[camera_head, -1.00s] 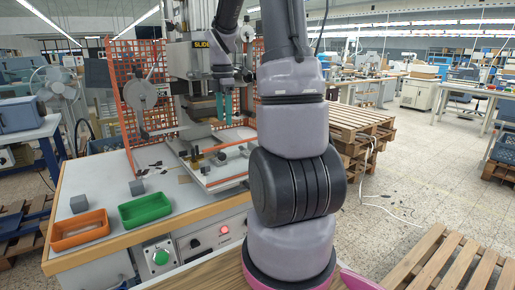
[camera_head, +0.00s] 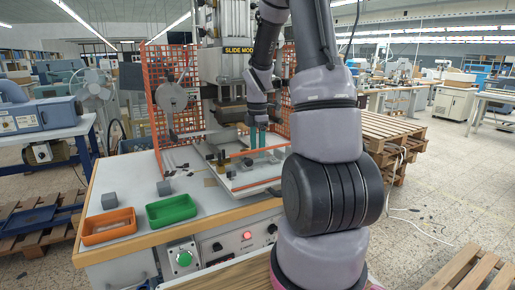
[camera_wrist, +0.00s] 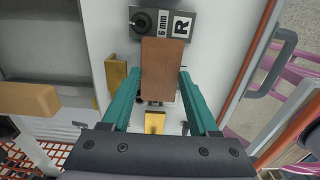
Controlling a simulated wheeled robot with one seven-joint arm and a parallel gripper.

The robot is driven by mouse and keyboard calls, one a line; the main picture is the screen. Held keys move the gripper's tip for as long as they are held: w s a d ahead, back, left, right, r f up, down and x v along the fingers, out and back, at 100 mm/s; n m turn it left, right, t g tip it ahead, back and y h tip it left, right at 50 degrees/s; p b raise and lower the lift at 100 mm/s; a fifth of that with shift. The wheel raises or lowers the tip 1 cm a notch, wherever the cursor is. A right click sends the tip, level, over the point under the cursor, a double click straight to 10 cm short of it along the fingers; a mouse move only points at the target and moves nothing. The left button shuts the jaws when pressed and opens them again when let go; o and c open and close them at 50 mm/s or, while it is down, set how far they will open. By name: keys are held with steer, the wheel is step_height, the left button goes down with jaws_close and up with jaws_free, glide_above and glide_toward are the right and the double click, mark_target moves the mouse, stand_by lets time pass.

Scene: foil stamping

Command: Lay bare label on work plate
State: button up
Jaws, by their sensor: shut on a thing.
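My gripper (camera_wrist: 162,75) is shut on a flat brown rectangular piece, apparently the bare label (camera_wrist: 163,70), held between its teal fingers. In the wrist view the label is over a white plate, apparently the work plate (camera_wrist: 212,62), its far end near a grey block marked "6 mm R" (camera_wrist: 165,23). I cannot tell if the label touches the plate. In the head view my gripper (camera_head: 257,137) is low beside the press, over the plate (camera_head: 252,183); the label is hard to make out there.
The press head (camera_head: 228,60) stands above, with orange mesh guards (camera_head: 163,110) around.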

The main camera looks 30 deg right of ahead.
steer(key=shift+f, duration=0.1)
steer(key=o, duration=1)
step_height(320, 180, up, 12)
steer(key=s+a+r+m+t, duration=0.2)
steer(key=s+a+r+m, duration=0.2)
steer(key=s+m, duration=0.2)
steer(key=s+a+r+m+t+y, duration=0.1)
steer(key=s+a+r+m+t, duration=0.1)
steer(key=s+a+r+m, duration=0.2)
steer(key=s+a+r+m+t+y, duration=0.1)
steer(key=s+a+r+m+t, duration=0.2)
steer(key=s+m, duration=0.6)
steer(key=shift+s+a+r+m, duration=0.35)
steer(key=shift+a+m, duration=0.85)
steer(key=shift+m, duration=0.6)
